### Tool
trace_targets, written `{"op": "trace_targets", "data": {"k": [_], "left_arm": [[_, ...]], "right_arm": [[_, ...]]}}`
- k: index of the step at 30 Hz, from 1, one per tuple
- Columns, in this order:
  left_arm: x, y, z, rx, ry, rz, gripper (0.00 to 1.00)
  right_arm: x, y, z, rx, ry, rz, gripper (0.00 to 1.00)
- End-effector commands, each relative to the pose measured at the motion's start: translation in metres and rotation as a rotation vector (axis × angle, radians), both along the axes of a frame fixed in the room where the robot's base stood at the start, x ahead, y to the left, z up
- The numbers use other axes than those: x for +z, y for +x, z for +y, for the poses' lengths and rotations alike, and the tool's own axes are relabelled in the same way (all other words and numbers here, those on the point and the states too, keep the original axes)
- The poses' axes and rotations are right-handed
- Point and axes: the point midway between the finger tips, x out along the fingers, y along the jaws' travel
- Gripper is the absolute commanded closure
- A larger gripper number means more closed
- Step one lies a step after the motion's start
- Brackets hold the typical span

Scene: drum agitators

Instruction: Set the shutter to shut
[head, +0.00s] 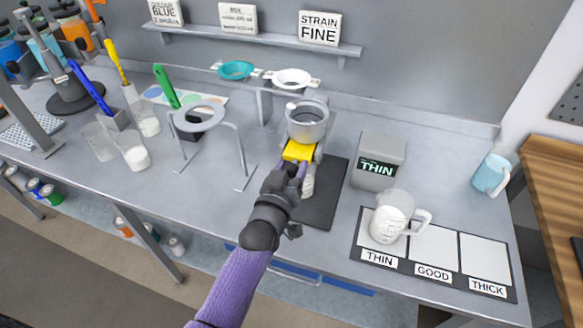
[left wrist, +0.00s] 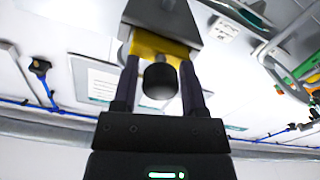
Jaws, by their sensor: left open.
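A grey metal cup (head: 306,122) on a stand has a yellow part (head: 299,151) below it, which looks like the shutter. In the left wrist view the yellow part (left wrist: 158,46) sits under a grey body and carries a black round knob (left wrist: 160,81). My left gripper (head: 290,176) reaches the front of the yellow part and hides some of it. In the left wrist view my open left gripper (left wrist: 160,92) has one finger on each side of the knob, with gaps visible. Whether the shutter is open or shut cannot be told. My right gripper is not in view.
A dark mat (head: 326,205) lies under the stand. A box reading THIN (head: 378,166) and a jug (head: 390,222) on a three-part tray (head: 433,246) stand to the right. A ring stand (head: 243,163) is to the left. A shelf with signs runs behind.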

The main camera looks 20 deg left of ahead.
Motion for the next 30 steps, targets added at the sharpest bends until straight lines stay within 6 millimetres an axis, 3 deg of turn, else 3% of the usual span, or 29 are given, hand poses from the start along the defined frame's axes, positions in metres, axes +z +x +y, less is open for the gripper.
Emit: {"op": "trace_targets", "data": {"k": [1,3,13,24,30], "left_arm": [[0.000,0.000,0.000,0.000,0.000,0.000,0.32],[0.000,0.000,0.000,0.000,0.000,0.001,0.22],[-0.001,-0.006,0.000,0.000,0.000,0.003,0.22],[-0.001,-0.084,0.003,0.000,0.001,0.003,0.22],[0.000,-0.100,0.003,-0.001,0.000,0.002,0.22]], "right_arm": [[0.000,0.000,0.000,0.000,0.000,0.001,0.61],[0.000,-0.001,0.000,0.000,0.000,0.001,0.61],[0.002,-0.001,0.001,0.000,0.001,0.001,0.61],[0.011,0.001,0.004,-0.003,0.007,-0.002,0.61],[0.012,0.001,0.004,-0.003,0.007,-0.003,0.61]]}}
